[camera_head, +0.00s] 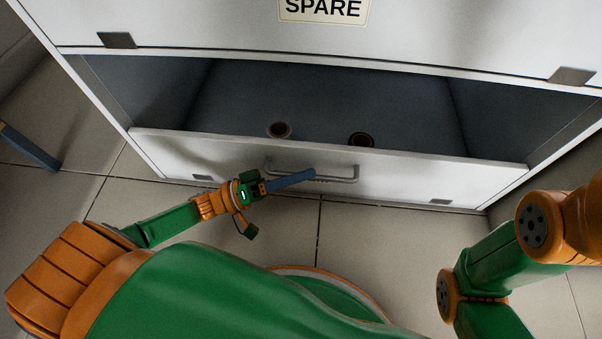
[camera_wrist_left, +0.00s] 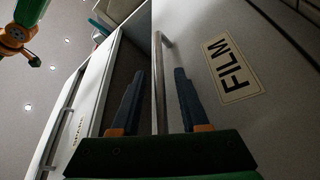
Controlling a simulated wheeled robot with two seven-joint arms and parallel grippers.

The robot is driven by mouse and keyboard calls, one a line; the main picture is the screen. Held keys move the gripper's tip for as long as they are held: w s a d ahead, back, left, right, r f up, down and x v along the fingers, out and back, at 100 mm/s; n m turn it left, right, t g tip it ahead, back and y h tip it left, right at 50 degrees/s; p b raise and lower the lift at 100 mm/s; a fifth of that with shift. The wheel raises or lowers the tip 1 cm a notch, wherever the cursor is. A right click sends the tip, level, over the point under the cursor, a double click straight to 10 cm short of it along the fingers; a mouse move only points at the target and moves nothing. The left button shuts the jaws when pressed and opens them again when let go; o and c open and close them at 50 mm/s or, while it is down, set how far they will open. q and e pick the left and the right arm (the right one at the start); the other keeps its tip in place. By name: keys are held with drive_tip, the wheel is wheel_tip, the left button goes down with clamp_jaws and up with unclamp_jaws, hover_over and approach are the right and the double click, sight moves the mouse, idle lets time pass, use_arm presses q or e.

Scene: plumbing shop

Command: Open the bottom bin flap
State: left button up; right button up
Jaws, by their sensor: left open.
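The bottom bin flap (camera_head: 400,180) is a white panel tilted outward at its top, leaving a wide gap into the dark bin. Its grey bar handle (camera_head: 345,180) is on the outer face. My left gripper (camera_head: 308,175) is at the handle with its blue fingers overlapping it. In the left wrist view, the handle (camera_wrist_left: 161,95) runs between the two spread fingers of the left gripper (camera_wrist_left: 156,75), and the flap's outer face (camera_wrist_left: 262,120) carries a FILM label. The right gripper is out of view.
Two round, hollow-ended pieces (camera_head: 279,130) show inside the bin. The white panel above (camera_head: 220,25) carries a SPARE label. My right arm is at the lower right. Tiled floor (camera_head: 400,230) is in front of the cabinet. A blue bar (camera_head: 28,147) is at far left.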

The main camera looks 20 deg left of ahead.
use_arm(q)
clamp_jaws()
idle(1.4)
